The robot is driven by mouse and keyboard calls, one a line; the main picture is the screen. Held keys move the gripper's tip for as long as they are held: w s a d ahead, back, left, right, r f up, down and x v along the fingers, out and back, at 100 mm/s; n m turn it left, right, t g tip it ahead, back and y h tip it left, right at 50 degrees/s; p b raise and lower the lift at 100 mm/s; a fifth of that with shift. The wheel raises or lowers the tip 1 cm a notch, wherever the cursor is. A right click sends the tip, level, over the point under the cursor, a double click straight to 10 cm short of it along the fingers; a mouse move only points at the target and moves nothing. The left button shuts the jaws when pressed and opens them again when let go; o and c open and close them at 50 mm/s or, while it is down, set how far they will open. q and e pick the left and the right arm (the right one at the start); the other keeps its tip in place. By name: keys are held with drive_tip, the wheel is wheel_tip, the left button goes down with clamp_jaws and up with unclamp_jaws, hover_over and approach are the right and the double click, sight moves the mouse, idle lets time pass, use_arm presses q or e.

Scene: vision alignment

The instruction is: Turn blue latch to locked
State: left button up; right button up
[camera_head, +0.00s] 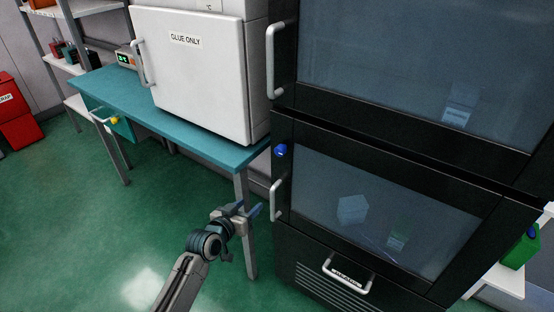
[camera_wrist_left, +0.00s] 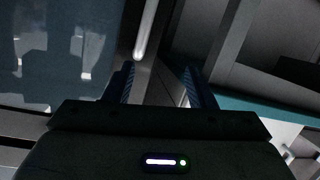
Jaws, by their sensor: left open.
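The blue latch (camera_head: 280,149) is a small round knob on the left frame of the lower door of the black glass-front cabinet (camera_head: 283,228). A pale mark shows on it; its exact turn is too small to read. My left gripper (camera_head: 247,209) is open and empty, below and left of the latch and apart from it, near the lower door handle (camera_head: 276,200). In the left wrist view its two fingers (camera_wrist_left: 158,82) are spread with nothing between them. The latch is not seen there. My right gripper is not in view.
A teal table (camera_head: 205,144) carries a white "GLUE ONLY" cabinet (camera_head: 195,75) left of the black cabinet. The table leg (camera_head: 246,220) stands close to my left gripper. A drawer handle (camera_head: 347,272) juts out low. The green floor at the left is clear.

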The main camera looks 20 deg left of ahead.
sight(278, 152)
use_arm(q)
drive_tip(key=d+r+m+t+h, duration=0.1)
drive_tip(key=d+r+t+h, duration=0.15)
drive_tip(key=r, duration=1.25)
drive_tip(key=x, duration=0.6)
drive_tip(key=d+p+x, duration=0.1)
drive_tip(key=x, duration=0.2)
drive_tip(key=shift+d, duration=0.1)
drive_tip(key=shift+w+d+f, duration=0.1)
drive_tip(key=shift+w, duration=0.25)
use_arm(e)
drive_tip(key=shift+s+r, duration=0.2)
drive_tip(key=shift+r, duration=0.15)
use_arm(q)
drive_tip(key=shift+c, duration=0.4)
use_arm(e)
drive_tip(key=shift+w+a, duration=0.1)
use_arm(q)
drive_tip(key=c, duration=0.9)
